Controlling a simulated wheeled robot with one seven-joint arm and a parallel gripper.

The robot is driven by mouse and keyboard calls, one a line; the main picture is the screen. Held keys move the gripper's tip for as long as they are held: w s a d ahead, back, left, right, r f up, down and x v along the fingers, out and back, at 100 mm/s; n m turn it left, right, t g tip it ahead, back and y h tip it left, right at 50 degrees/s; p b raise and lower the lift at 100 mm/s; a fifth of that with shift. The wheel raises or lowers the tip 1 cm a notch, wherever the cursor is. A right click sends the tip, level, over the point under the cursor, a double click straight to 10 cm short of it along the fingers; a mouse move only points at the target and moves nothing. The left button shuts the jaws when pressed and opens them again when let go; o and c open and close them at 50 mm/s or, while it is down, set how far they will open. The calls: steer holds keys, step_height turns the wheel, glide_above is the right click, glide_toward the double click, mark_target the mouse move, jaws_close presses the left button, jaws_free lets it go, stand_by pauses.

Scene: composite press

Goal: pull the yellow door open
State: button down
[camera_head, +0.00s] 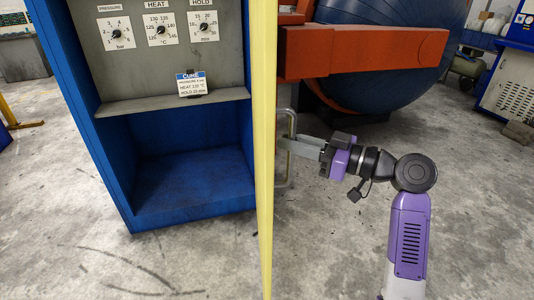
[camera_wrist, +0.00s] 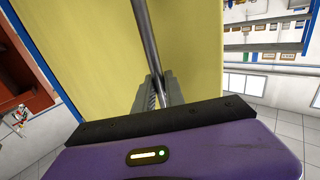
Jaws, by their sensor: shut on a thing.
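The yellow door (camera_head: 264,130) stands open, seen almost edge-on in the head view, at the right side of the blue cabinet (camera_head: 195,190). Its yellow face (camera_wrist: 90,60) fills much of the wrist view. A grey metal bar handle (camera_head: 291,125) runs vertically on the door's right-hand face, and it also shows in the wrist view (camera_wrist: 145,35). My gripper (camera_head: 292,145) comes from the right. Its fingers (camera_wrist: 158,95) are shut on the handle.
Inside the cabinet are three dials (camera_head: 160,30) and a small cure card (camera_head: 191,84) on a ledge. An orange beam (camera_head: 365,50) and a large dark blue round vessel (camera_head: 400,80) stand behind my arm. The concrete floor (camera_head: 330,240) in front is clear.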

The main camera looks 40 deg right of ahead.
steer(key=shift+s+d+b, duration=0.15)
steer(key=shift+s+d, duration=0.2)
steer(key=shift+d, duration=0.4)
steer(key=shift+s+d+b, duration=0.15)
steer(key=shift+s+d, duration=0.15)
steer(key=shift+d, duration=0.4)
steer(key=c, duration=1.4)
jaws_free()
steer(key=shift+w, duration=0.1)
steer(key=v, duration=0.8)
steer(key=shift+b, duration=0.4)
steer(key=shift+w, duration=0.1)
